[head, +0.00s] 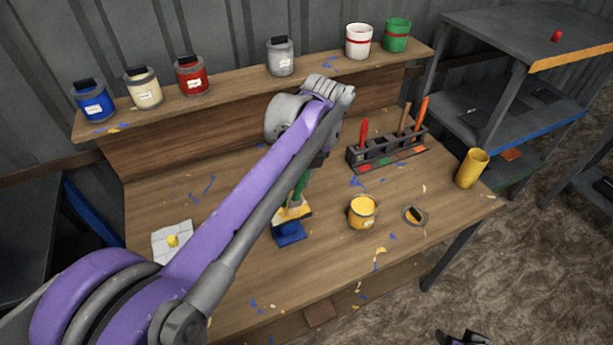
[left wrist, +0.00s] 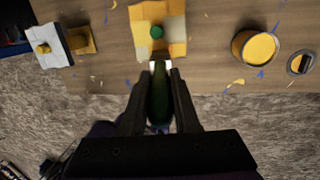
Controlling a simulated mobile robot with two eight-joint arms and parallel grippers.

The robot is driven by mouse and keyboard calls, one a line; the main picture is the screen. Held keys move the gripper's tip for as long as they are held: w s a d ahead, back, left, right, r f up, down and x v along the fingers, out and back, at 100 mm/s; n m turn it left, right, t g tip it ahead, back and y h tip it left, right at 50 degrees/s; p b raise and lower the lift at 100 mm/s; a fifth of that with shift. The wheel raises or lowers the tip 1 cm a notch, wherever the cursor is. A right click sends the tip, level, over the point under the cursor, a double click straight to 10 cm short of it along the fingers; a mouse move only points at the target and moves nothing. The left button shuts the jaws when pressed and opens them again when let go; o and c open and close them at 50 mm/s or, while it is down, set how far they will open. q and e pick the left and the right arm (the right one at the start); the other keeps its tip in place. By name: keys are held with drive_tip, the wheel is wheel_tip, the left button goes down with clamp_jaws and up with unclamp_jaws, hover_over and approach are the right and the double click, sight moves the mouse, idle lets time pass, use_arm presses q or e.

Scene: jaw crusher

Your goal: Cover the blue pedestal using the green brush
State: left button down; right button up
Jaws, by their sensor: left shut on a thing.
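My left gripper (left wrist: 160,75) is shut on the green brush (left wrist: 160,100), whose handle runs between its fingers. In the head view the green brush (head: 302,182) hangs down from the gripper, with its lower end at the pedestal. The blue pedestal (head: 290,236) has a blue lower front, with yellow above and a whitish patch. In the left wrist view a yellow and pale surface with a round green spot lies beyond the fingertips. My arm hides part of the gripper. A dark part, seemingly my right gripper (head: 462,338), shows at the bottom edge.
An open yellow paint can (head: 362,212) and its lid (head: 415,215) stand right of the pedestal. A tool rack (head: 385,148) is behind them, a yellow cup (head: 471,168) at the right. A white tile (head: 172,240) lies left. Several paint cans line the back shelf (head: 235,82).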

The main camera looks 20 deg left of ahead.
use_arm(q)
drive_tip(key=s+a, duration=0.3)
drive_tip(key=s, duration=0.1)
drive_tip(key=shift+a, duration=0.2)
use_arm(e)
drive_tip(key=shift+s+f, duration=0.1)
drive_tip(key=shift+f, duration=0.05)
use_arm(q)
drive_tip(key=shift+r, duration=0.1)
idle(0.3)
wheel_tip(320, 180, up, 5)
drive_tip(key=shift+w+f+p, duration=0.1)
drive_tip(key=shift+p, duration=1)
use_arm(e)
drive_tip(key=r, duration=0.1)
drive_tip(key=w+r, duration=0.2)
drive_tip(key=shift+r, duration=0.25)
drive_tip(key=shift+s, duration=0.2)
use_arm(q)
drive_tip(key=n+h, duration=0.1)
drive_tip(key=n, duration=0.5)
drive_tip(key=n+h, duration=0.1)
drive_tip(key=n, duration=0.5)
drive_tip(key=n+g, duration=0.1)
drive_tip(key=n, duration=0.5)
drive_tip(key=shift+h, duration=0.4)
